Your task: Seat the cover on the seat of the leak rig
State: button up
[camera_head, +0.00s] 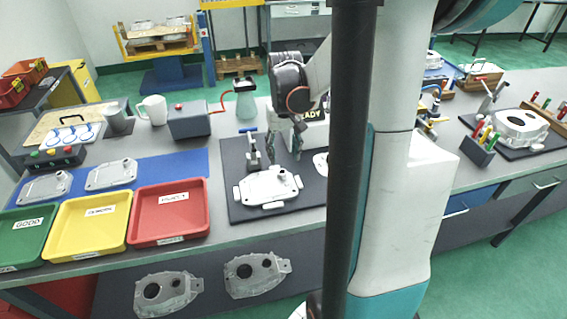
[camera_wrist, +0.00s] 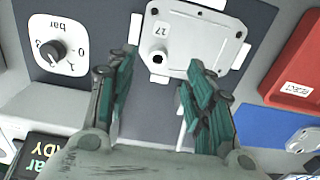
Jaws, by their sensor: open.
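A pale grey cast cover (camera_head: 268,187) lies flat on the dark base of the leak rig (camera_head: 240,212), with small white blocks at its edges. In the wrist view the cover (camera_wrist: 190,45) bears the number 27, a round boss and a dark hole. The seat beneath it is hidden, so I cannot tell how closely it sits. My gripper (camera_head: 284,150) is open and points down by the cover's far edge. In the wrist view the teal fingers of my gripper (camera_wrist: 160,62) are apart with nothing between them, either side of the holed end.
A toggle clamp (camera_head: 253,152) stands behind the cover. The rig's gauge knob (camera_wrist: 52,50) is beside it. Two more castings (camera_head: 110,175) lie on a blue mat to the left. Red (camera_head: 170,236), yellow (camera_head: 62,247) and green (camera_head: 12,258) trays line the front. A dark column blocks part of the view.

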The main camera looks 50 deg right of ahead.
jog(key=shift+r, duration=1.75)
